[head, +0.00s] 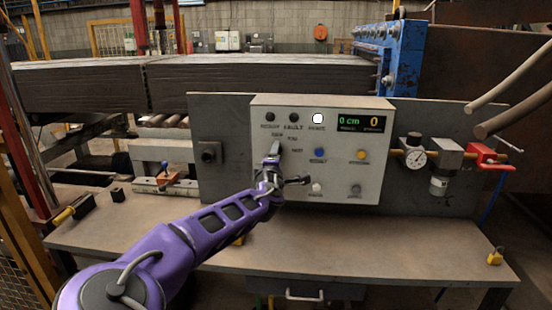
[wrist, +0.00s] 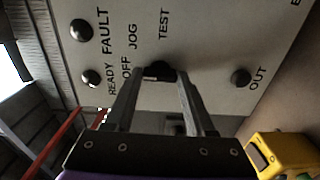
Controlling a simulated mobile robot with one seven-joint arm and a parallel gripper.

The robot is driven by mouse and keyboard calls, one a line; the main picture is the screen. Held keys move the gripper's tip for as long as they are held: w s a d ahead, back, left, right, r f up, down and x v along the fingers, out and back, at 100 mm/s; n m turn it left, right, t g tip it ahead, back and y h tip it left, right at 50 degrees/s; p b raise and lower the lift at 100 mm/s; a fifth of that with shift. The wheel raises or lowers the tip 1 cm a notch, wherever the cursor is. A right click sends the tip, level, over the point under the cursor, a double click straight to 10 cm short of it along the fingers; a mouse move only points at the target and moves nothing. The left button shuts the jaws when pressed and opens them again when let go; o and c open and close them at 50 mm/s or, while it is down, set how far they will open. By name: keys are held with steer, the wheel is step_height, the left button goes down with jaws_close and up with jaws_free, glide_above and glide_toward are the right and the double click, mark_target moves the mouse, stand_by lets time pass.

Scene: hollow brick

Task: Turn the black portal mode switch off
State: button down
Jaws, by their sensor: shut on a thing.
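The black portal mode switch (head: 279,147) is on the upper left of the grey control panel (head: 370,187), below the indicator lamps. In the wrist view the switch (wrist: 162,70) shows between my two fingertips, with the labels OFF, JOG and TEST around it. My gripper (head: 271,162) is at the panel front and shut on the switch; its fingers also show in the wrist view (wrist: 159,80), one on each side of the knob. The fingers partly hide the knob, and I cannot tell which label it points to.
A blue button (head: 320,153), a yellow button (head: 361,155) and a white button (head: 316,187) are on the same panel. The white lamp (head: 318,118) is lit. A gauge (head: 415,158) and red valve (head: 485,157) are at right. A yellow padlock (head: 494,257) lies on the bench.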

stand_by(0.5)
steer(key=shift+c, duration=1.2)
jaws_free()
steer(key=s, duration=1.7)
steer(key=shift+s+a, duration=0.25)
steer(key=shift+a, duration=0.05)
